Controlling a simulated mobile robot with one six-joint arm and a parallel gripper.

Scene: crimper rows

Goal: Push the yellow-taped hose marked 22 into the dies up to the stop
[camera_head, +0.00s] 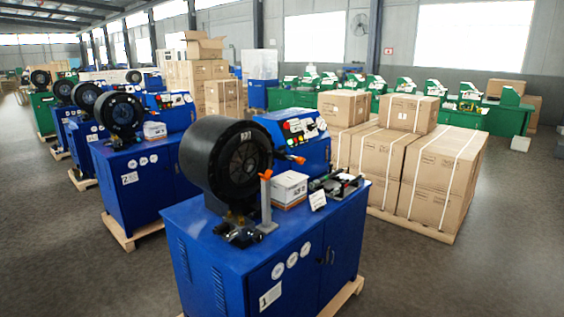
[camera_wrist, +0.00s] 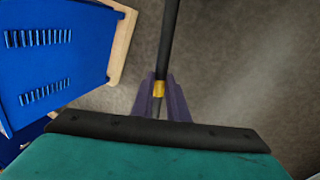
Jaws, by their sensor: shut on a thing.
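In the wrist view, my gripper (camera_wrist: 160,100) has purple fingers shut on a black hose (camera_wrist: 171,35). A yellow tape band (camera_wrist: 159,88) shows on the hose between the fingertips. The hose runs away toward the top edge, where its far end is cut off. No number on it can be read. In the head view, the nearest crimper has a large round black head, with the dies (camera_head: 243,165) around a dark opening in its face. My gripper and the hose do not show there. The hose is apart from the dark-floor background, and the dies are not in the wrist view.
The nearest blue cabinet (camera_head: 264,243), labelled 1, carries a grey post (camera_head: 266,205) with an orange top, a white box (camera_head: 290,187) and a tool tray. Strapped cartons (camera_head: 440,178) stand behind. In the wrist view, a vented blue cabinet (camera_wrist: 45,70) on a pallet is left.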

